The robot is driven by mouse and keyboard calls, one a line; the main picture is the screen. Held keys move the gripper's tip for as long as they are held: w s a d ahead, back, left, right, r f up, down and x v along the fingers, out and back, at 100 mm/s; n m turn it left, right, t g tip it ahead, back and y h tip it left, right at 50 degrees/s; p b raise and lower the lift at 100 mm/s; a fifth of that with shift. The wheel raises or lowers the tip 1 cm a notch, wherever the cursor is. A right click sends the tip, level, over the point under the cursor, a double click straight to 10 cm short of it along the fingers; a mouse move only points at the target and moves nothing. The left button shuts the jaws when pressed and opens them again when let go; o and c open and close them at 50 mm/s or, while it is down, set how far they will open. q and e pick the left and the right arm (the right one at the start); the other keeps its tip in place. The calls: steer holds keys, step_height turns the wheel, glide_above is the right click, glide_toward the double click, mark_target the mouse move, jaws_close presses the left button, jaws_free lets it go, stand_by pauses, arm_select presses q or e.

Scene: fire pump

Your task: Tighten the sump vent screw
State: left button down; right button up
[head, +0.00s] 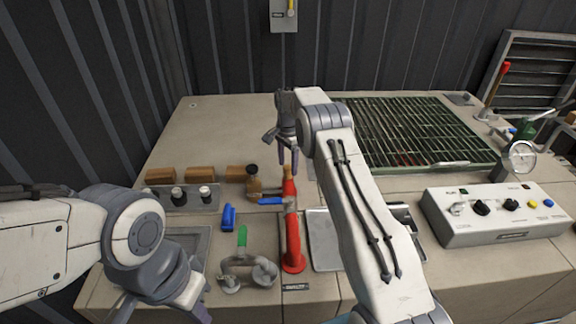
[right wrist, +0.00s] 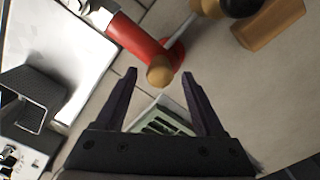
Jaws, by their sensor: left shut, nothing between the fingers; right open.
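A red pipe (head: 292,235) stands upright at the front middle of the bench, with a blue lever (head: 271,201) beside its upper part. A tan, rounded knob (right wrist: 159,72) shows at the end of the red pipe (right wrist: 135,38) in the right wrist view; I cannot tell for sure that it is the sump vent screw. My right gripper (head: 288,168) is open, pointing down above the pipe's top. In its wrist view the knob appears between the fingertips (right wrist: 160,76), with no clear contact. My left gripper (head: 163,304) is shut and empty at the lower left.
Wooden blocks (head: 200,173) and a panel with knobs (head: 180,197) lie left. A green-handled valve (head: 242,240) stands left of the pipe. A control box (head: 497,212) and a green grating (head: 415,132) are right. The back left bench is clear.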

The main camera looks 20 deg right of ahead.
mark_target(288, 167)
step_height(288, 167, up, 10)
steer(key=b, duration=0.1)
steer(key=shift+f, duration=0.15)
stand_by(0.4)
